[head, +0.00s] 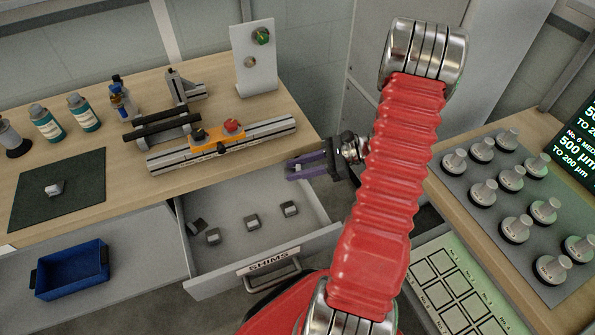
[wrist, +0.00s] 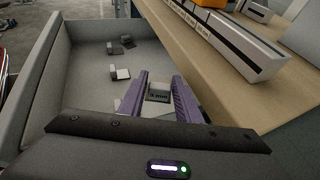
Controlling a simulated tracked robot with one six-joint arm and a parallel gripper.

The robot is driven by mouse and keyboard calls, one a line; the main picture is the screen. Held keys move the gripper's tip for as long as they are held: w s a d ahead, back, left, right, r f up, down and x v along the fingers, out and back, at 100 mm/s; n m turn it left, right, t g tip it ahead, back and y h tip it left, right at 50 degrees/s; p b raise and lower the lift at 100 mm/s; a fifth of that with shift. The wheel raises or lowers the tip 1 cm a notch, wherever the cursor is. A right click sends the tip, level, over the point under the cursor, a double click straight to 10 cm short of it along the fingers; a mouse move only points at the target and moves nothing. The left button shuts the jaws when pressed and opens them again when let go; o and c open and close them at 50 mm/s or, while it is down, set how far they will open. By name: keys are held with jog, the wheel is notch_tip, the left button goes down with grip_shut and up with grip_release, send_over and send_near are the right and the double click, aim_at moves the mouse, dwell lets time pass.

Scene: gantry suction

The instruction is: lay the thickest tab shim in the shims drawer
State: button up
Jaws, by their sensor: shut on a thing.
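My gripper (head: 290,168) is above the right part of the open shims drawer (head: 305,240), close to the bench edge. In the wrist view, its purple fingers (wrist: 160,82) are shut on a small grey tab shim (wrist: 158,92) with a dark printed mark too small to read. In the head view, the fingers mostly hide this shim. Several other tab shims lie apart on the drawer floor, such as a right one (head: 290,208), a middle one (head: 252,220) and a left one (head: 213,236). Another shim (head: 54,188) sits on the dark mat. I cannot compare their thicknesses.
The wooden bench (head: 110,214) carries bottles (head: 83,112) and a rail fixture (head: 225,145) with orange and red parts beside my gripper. A blue bin (head: 72,268) stands left of the drawer. Drawer floor is free between the shims. Silver knobs (head: 510,175) stand at right.

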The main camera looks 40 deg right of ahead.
jog(key=shift+f, duration=0.7)
jog(key=shift+f, duration=0.6)
jog(key=o, duration=0.7)
jog(key=shift+o, duration=0.2)
jog(key=shift+r, duration=0.45)
jog(key=v, duration=1.2)
jog(key=shift+r, duration=0.15)
